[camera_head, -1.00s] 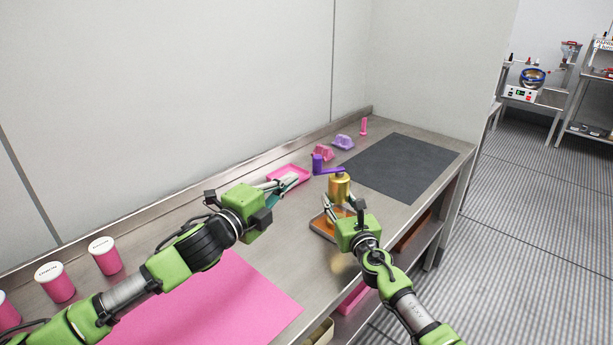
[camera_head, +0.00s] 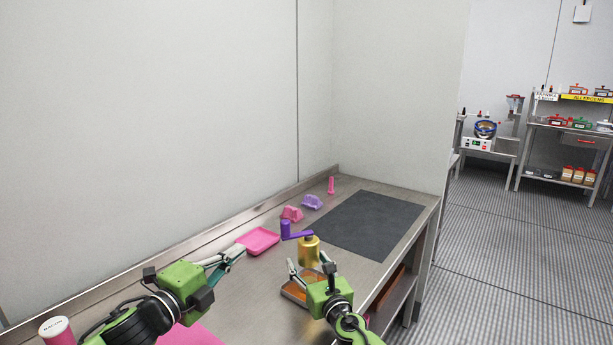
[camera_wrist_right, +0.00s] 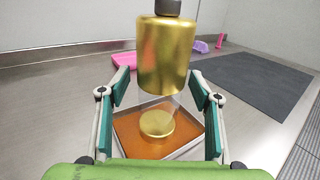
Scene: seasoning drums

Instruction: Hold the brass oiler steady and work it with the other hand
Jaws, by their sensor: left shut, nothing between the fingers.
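My right gripper (camera_head: 310,264) is at the oiler, fingers spread to either side; in the wrist view a gap shows at the left finger. Whether the right finger touches it, I cannot tell. My left gripper (camera_head: 240,250) is shut and empty, left of the oiler and apart from it.
An orange-bottomed tray (camera_head: 290,296) lies by the right gripper. A pink tray (camera_head: 258,241) is beyond the left gripper. Pink (camera_head: 291,213) and purple (camera_head: 312,202) pieces and a pink upright (camera_head: 331,185) stand along the wall. The dark mat (camera_head: 365,222) is bare.

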